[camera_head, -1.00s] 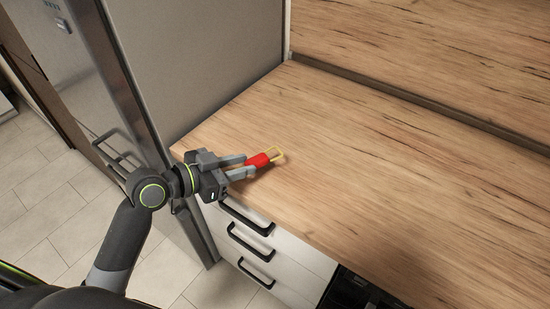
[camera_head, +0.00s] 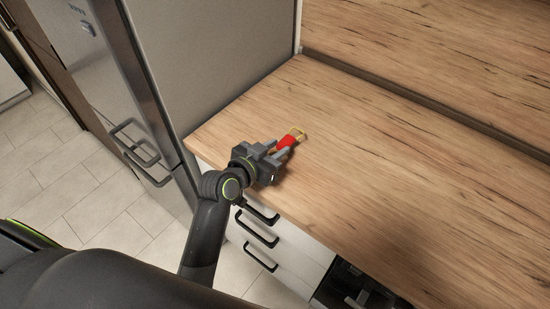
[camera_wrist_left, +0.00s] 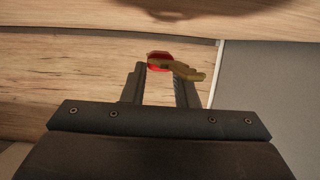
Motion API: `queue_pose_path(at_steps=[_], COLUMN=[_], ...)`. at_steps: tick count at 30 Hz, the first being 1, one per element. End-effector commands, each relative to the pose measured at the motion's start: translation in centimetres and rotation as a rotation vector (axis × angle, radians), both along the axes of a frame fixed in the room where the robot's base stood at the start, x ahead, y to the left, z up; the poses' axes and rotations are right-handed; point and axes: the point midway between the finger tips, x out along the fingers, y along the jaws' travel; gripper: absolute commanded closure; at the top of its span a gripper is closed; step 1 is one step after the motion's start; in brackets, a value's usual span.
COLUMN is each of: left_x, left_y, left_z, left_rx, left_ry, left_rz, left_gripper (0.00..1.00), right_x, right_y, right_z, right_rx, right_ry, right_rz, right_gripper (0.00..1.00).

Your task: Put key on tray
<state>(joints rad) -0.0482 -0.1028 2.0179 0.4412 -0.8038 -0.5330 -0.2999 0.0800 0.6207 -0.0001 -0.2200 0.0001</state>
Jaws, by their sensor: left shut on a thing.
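The key (camera_head: 287,141) has a red part and a yellow, brass-coloured part. My left gripper (camera_head: 281,149) is shut on it over the near end of the wooden counter, close to the front edge. In the head view the key points away from me, its yellow end beyond the fingertips. In the left wrist view the key (camera_wrist_left: 187,71) sticks out at the tips of the left fingers (camera_wrist_left: 161,77). I cannot tell how high it is above the counter. No tray shows in either view. My right gripper is not in view.
The wooden counter (camera_head: 400,180) is bare to the right of the gripper. A tall grey fridge (camera_head: 215,55) stands at its left end. A wooden splashback (camera_head: 450,60) runs behind. White drawers (camera_head: 285,245) with black handles are below the front edge.

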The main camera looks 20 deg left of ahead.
Motion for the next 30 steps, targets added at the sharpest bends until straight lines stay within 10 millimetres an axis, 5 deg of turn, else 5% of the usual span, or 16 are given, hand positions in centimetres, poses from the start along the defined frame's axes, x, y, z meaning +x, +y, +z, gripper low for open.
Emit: queue_pose_path(at_steps=[9,20,21,26,30], left_x=[0.0,0.0,0.0,0.0,0.0], left_y=[0.0,0.0,0.0,0.1,0.0], left_z=[-3.8,-4.2,-4.3,-4.2,-4.2], left_rx=[-0.001,0.001,0.001,0.001,0.0], left_ry=[0.001,-0.001,0.0,0.0,0.0], left_rz=[0.0,0.001,0.001,0.001,0.001], left_gripper=[0.96,0.96,0.72,0.52,0.52], right_x=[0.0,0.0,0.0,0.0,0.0], right_y=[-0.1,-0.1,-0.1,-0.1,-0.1], right_z=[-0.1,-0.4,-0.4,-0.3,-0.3], right_rx=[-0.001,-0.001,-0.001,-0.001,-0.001], right_ry=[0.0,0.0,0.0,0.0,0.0], right_rz=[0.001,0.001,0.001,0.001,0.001], right_gripper=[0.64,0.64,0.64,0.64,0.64])
